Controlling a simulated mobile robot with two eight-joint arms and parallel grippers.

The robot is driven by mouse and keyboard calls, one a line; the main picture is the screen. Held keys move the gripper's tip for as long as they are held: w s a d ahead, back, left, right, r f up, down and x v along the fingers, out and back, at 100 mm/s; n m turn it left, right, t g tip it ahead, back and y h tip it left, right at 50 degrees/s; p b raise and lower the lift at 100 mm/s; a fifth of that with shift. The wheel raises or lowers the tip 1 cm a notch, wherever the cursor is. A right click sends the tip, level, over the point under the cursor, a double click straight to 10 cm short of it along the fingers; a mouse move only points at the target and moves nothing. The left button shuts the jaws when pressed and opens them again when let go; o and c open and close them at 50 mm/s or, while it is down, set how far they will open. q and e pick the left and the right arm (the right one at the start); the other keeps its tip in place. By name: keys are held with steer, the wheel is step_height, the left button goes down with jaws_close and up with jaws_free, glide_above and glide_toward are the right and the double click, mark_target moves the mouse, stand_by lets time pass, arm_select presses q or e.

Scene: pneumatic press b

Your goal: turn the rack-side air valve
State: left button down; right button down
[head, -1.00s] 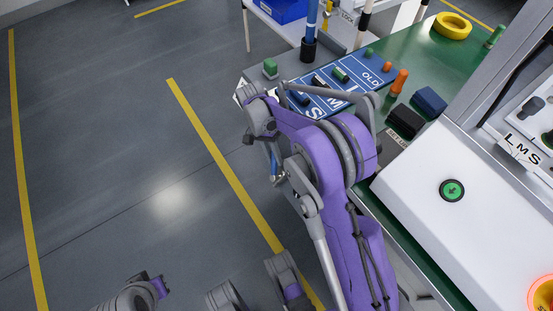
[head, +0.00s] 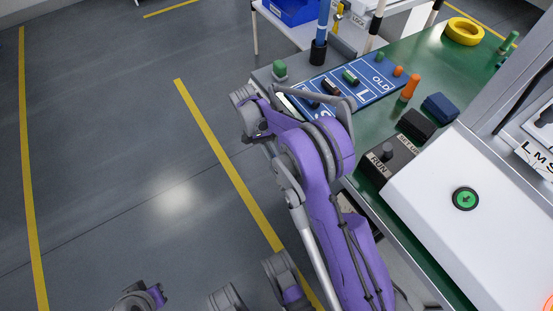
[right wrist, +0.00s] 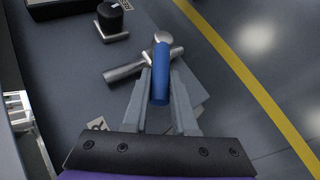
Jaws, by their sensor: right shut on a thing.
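The air valve is a grey metal pipe fitting (right wrist: 124,70) with a blue lever (right wrist: 160,82), seen in the right wrist view. The lever points back toward my wrist, at an angle to the pipe. My right gripper (right wrist: 160,72) is shut on the blue lever, one finger on each side of it. In the head view my purple right arm hides the valve and the gripper. My left gripper is not in view.
A black knob (right wrist: 110,16) stands near the valve. The green bench top (head: 438,62) holds a blue marked mat (head: 372,84), a black block (head: 416,126), a blue block (head: 440,107) and a white panel with a green button (head: 466,199). Open floor lies left.

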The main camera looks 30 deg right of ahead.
steer(key=c, duration=0.7)
jaws_free()
arm_select(q)
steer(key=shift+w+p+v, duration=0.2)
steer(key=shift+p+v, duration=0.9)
steer(key=shift+p, duration=0.15)
arm_select(e)
steer(key=v, duration=1)
steer(key=shift+w+r, duration=0.3)
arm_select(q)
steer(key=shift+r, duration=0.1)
arm_select(e)
steer(key=shift+a, duration=0.15)
